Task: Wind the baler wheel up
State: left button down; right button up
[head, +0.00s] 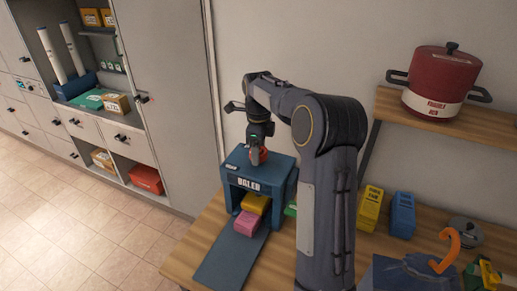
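The blue baler (240,163) stands on the wooden table, its name on the front. A small red-orange part (262,156), seemingly its wheel, shows on top of it and is mostly hidden by my gripper. My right gripper (258,152) points down from above, right at this red part. Whether its fingers are closed on the part or just around it is too small to tell. A yellow block (255,203) and a pink block (245,220) lie in the baler's front opening. My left gripper is not in view.
A dark ramp or flap (229,262) lies before the baler. Yellow (371,208) and blue (402,215) boxes stand right of my arm. An orange hook-shaped part (449,250) rises over a blue object at lower right. A red pot (439,82) sits on a shelf.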

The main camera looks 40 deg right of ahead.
jog(key=c, duration=0.7)
jog(key=shift+o, duration=0.2)
